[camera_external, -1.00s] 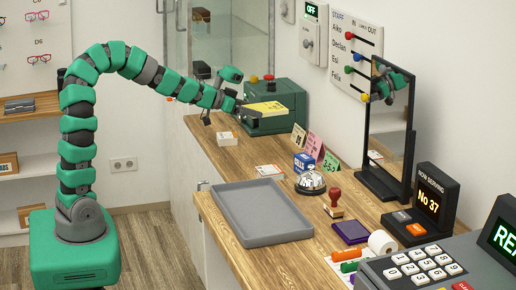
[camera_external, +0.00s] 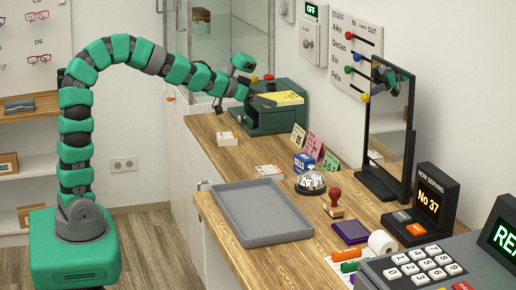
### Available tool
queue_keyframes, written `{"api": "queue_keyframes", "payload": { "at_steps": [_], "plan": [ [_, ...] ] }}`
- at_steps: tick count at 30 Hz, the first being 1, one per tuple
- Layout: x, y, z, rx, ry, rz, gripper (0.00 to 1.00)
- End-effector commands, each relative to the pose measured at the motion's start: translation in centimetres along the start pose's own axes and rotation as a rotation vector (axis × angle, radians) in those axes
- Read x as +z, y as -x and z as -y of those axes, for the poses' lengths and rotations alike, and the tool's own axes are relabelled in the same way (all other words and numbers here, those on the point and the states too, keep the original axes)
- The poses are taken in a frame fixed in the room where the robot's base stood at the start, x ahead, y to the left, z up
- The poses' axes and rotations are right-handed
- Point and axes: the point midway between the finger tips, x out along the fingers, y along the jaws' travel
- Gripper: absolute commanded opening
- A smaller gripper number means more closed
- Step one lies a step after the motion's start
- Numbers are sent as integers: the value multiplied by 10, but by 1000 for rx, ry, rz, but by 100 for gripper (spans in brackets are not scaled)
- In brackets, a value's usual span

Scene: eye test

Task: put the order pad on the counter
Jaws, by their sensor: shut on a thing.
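My gripper (camera_external: 262,100) is shut on a yellow pad (camera_external: 283,97), which looks like the order pad. It holds the pad roughly flat, in front of or above a green machine with a red knob; whether they touch I cannot tell. The wooden counter (camera_external: 246,155) runs below, from the back toward the front right. The lettering on the pad is too small to read.
The green machine (camera_external: 282,121) stands at the counter's back end. Bare wood lies between the white block and cards.

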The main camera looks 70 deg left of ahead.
Motion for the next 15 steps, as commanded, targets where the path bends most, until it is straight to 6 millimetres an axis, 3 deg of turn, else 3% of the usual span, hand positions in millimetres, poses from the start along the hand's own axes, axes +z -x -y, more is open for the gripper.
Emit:
{"api": "queue_keyframes", "payload": {
  "at_steps": [15],
  "plan": [
    [-18,6,-141,4,-9,-3,67]
  ]
}}
